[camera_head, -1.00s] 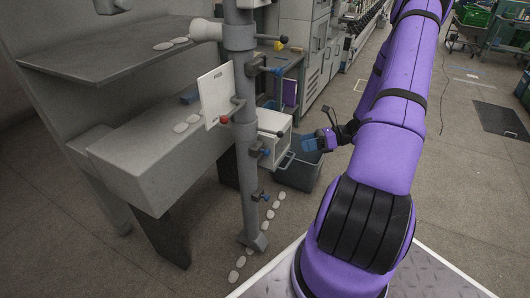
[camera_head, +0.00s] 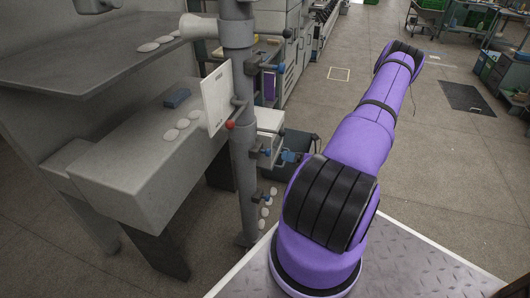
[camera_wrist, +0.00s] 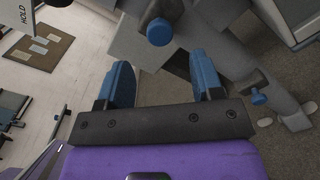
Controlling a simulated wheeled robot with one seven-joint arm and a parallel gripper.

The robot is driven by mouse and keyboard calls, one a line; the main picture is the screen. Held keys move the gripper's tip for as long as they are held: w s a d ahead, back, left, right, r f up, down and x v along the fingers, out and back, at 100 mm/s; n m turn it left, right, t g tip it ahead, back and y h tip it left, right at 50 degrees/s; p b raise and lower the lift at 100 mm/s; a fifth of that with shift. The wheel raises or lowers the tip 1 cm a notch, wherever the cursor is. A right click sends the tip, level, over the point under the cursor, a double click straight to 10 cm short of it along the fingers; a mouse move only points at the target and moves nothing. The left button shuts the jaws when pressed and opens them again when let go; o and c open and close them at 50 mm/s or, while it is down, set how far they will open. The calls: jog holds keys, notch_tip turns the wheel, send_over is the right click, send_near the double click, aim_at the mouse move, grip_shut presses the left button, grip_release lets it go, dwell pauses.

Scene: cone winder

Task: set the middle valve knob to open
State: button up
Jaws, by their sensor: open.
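A grey upright pipe (camera_head: 245,180) carries several valves with coloured knobs. The middle blue knob (camera_head: 266,151) sits on a short stem on the pipe's right side. My gripper (camera_head: 291,157) is just right of the middle knob, partly hidden by my arm. In the wrist view my gripper (camera_wrist: 163,82) is open and empty. A blue knob (camera_wrist: 159,32), likely the middle one, shows ahead between the fingertips, apart from them. Another blue knob (camera_wrist: 258,97) is to the right.
A white sign plate (camera_head: 216,97) and a red knob (camera_head: 231,125) are on the pipe's left side. A grey bench (camera_head: 130,160) with pale stones stands left. A dark bin (camera_head: 298,142) is behind the gripper.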

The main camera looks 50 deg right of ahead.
aim_at(270, 153)
jog(key=x, duration=0.8)
jog(key=shift+w+a, duration=0.1)
jog(key=shift+w, duration=0.15)
grip_shut()
jog(key=shift+v, duration=2.25)
grip_release()
jog(key=shift+s, duration=0.1)
jog(key=v, duration=1)
jog(key=shift+s+d, duration=0.2)
jog(key=shift+s, duration=0.15)
